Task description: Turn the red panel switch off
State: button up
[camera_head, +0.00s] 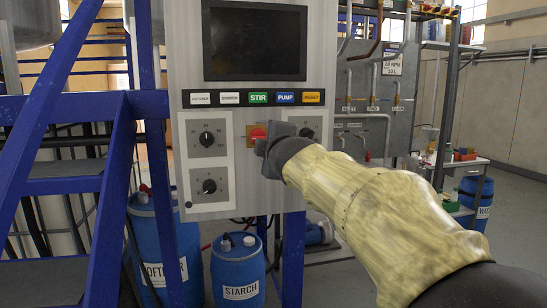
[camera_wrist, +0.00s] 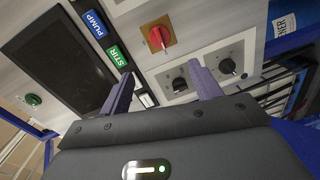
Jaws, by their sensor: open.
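The red panel switch (camera_head: 257,133) is a red knob on a yellow-orange plate on the grey control panel (camera_head: 268,186). In the head view my gripper (camera_head: 266,147) is in front of the panel just right of the switch and partly covers its plate. In the wrist view the whole red switch (camera_wrist: 158,38) shows beyond the fingertips, near the top middle. My gripper (camera_wrist: 162,68) is open there, with its two fingers apart and nothing between them. The fingers look apart from the knob; the exact distance is hard to tell.
Black dials (camera_head: 207,139) sit on grey plates beside the switch. Coloured label buttons (camera_head: 258,98) and a dark screen (camera_head: 255,43) are above it. A blue stair frame (camera_head: 107,190) stands left. Blue drums (camera_head: 238,270) stand below the panel.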

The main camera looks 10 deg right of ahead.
jog(key=s, duration=0.3)
jog(key=shift+s+d+r+b, duration=0.1)
jog(key=shift+b, duration=0.25)
jog(key=s+f+m+g, duration=0.3)
jog(key=f+m+g, duration=0.1)
jog(key=f, duration=1.1)
jog(key=s+f+m+g, duration=0.3)
jog(key=f+m+g, duration=0.15)
jog(key=f, duration=0.95)
jog(key=s+f+m+g, duration=0.6)
jog(key=s+f+m, duration=0.2)
jog(key=s+f, duration=0.9)
jog(key=w+p+v, duration=0.2)
jog(key=p+v, duration=0.7)
jog(key=w+r+p+v, duration=0.1)
jog(key=w+p+v, duration=0.1)
jog(key=p+v, duration=0.7)
jog(key=shift+w+r+p, duration=0.15)
jog(key=shift+r+p, duration=0.05)
jog(key=shift+p, duration=0.25)
